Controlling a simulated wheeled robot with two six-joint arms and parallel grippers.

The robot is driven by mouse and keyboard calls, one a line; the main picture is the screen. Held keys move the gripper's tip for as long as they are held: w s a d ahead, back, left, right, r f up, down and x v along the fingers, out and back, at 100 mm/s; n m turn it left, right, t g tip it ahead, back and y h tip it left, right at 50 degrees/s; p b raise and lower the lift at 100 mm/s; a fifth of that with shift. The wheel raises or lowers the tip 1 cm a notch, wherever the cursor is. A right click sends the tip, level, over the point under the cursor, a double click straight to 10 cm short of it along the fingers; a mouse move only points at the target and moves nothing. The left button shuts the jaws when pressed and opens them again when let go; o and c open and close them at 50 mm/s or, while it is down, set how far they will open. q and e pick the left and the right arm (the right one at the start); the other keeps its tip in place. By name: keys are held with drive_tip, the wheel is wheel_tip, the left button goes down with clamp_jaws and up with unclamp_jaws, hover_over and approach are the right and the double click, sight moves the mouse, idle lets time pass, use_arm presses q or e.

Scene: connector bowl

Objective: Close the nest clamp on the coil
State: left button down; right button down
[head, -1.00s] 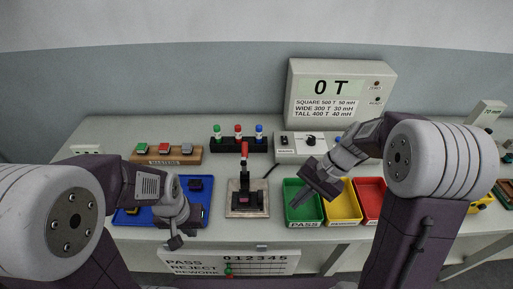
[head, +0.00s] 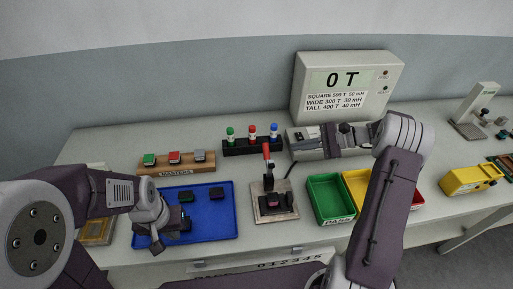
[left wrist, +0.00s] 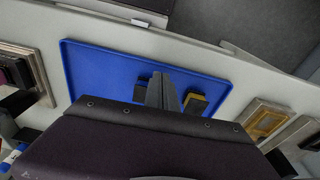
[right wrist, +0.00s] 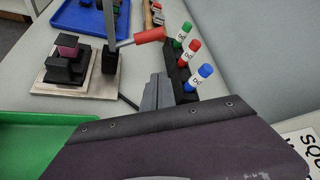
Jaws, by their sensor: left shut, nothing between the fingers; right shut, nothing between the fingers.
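The nest clamp stands on a wooden base plate (head: 262,214), its red handle (head: 267,153) pointing up in the head view. In the right wrist view the red handle (right wrist: 150,36) is beside a grey bar. A dark coil with a magenta part (right wrist: 68,45) sits in the nest beside the clamp post. My right gripper (head: 298,144) is shut and empty, right of the handle and apart from it; its fingers (right wrist: 157,92) show below the handle in the right wrist view. My left gripper (head: 157,245) is shut and empty over the blue tray's left front.
The blue tray (head: 222,226) holds several dark coils, partly hidden by my left gripper. A rack of green, red and blue capped pieces (head: 240,146) stands behind the clamp. A green bin (head: 325,192) is right of it. The meter (head: 345,85) reads 0 T.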

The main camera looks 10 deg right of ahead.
sight(267, 155)
use_arm(q)
drive_tip(key=shift+s+d+r, duration=0.15)
drive_tip(key=shift+d, duration=0.5)
drive_tip(key=shift+a+r+p, duration=0.25)
drive_tip(key=shift+r+p, duration=0.1)
drive_tip(key=shift+p, duration=0.1)
use_arm(e)
drive_tip(key=x, duration=0.9)
drive_tip(key=shift+a+f, duration=0.15)
drive_tip(key=shift+a, duration=0.05)
use_arm(q)
drive_tip(key=shift+r+p, duration=0.4)
drive_tip(key=shift+p, duration=0.05)
drive_tip(key=shift+r, duration=0.15)
use_arm(e)
drive_tip(key=s+r, duration=0.2)
drive_tip(key=r, duration=0.1)
drive_tip(key=shift+a, duration=0.2)
drive_tip(key=shift+s+r, duration=0.1)
drive_tip(key=shift+r, duration=0.1)
